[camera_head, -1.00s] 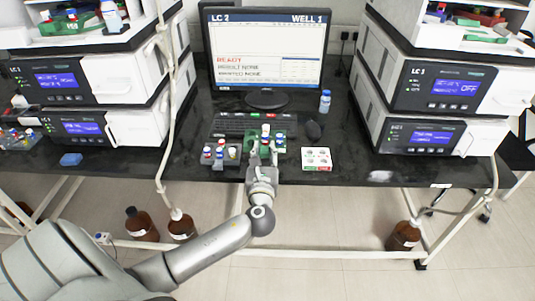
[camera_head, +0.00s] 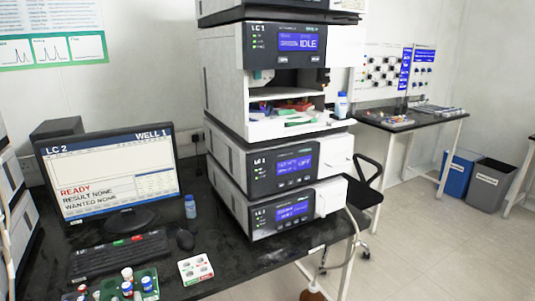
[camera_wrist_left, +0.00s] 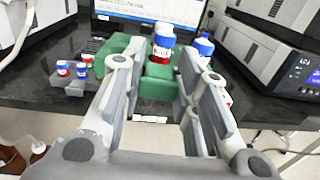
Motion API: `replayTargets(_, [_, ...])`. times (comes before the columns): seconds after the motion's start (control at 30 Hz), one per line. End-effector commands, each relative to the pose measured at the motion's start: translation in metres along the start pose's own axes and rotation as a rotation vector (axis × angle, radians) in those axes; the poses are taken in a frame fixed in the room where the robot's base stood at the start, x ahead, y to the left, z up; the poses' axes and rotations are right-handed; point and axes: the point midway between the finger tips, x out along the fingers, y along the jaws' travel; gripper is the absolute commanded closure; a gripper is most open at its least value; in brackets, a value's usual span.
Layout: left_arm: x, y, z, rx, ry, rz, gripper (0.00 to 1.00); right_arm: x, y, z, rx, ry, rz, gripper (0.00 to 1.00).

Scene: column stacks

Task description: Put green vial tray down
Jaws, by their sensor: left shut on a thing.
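The green vial tray (camera_wrist_left: 155,86) is in the middle of the left wrist view and carries vials, one a white vial with a blue label and red band (camera_wrist_left: 163,44). My left gripper (camera_wrist_left: 158,72) is shut on the tray, with a finger on each side. The tray (camera_head: 141,273) also shows at the bottom left edge of the head view, in front of the keyboard, partly cut off. I cannot tell whether its base touches the bench. My right gripper is not in view.
A grey rack with red and blue vials (camera_wrist_left: 70,69) stands left of the tray. A white card with round spots (camera_head: 195,269), a mouse (camera_head: 185,239) and a keyboard (camera_head: 118,255) lie on the black bench. Stacked instruments (camera_head: 285,170) rise to the right, with an open compartment (camera_head: 290,122).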

Motion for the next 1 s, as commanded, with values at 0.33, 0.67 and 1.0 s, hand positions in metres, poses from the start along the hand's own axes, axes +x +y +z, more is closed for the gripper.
replayTargets(0.33, [-0.091, -0.048, 0.007, 0.004, -0.002, -0.326, 1.00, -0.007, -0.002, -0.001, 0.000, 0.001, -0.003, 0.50])
replayTargets(0.67, [-0.138, -0.069, 0.016, -0.011, 0.007, -0.479, 1.00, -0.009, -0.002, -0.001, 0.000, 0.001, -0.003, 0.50])
replayTargets(1.0, [-0.138, -0.069, 0.017, -0.009, 0.005, -0.483, 1.00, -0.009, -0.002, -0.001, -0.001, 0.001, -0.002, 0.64])
